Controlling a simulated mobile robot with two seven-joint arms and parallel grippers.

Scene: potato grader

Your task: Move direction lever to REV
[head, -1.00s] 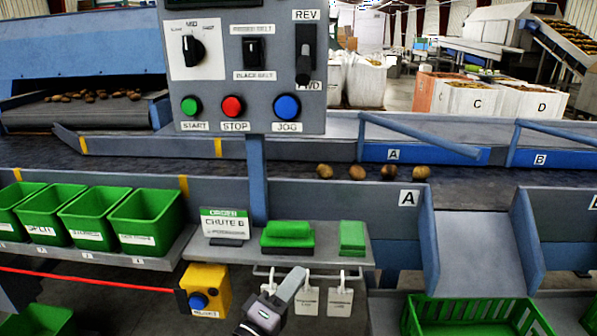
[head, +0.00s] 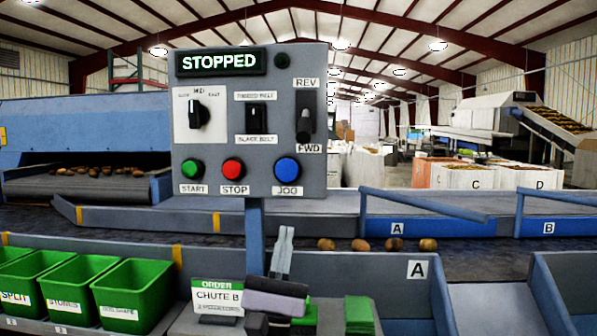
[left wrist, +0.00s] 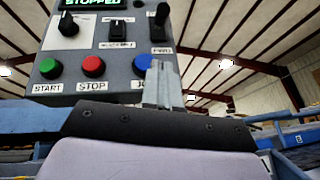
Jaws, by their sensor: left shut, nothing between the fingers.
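The direction lever (head: 304,122) is on the right of the grey control panel (head: 225,155), between the REV label above and the FWD label below. My right gripper is not in view.
The display (head: 221,62) reads STOPPED. Green, red and blue (head: 287,169) buttons line the panel's bottom. A speed dial (head: 199,114) and a belt switch (head: 254,119) are left of the lever. Below are green bins (head: 132,290) and a CHUTE B card (head: 217,298). Several potatoes lie on the belt.

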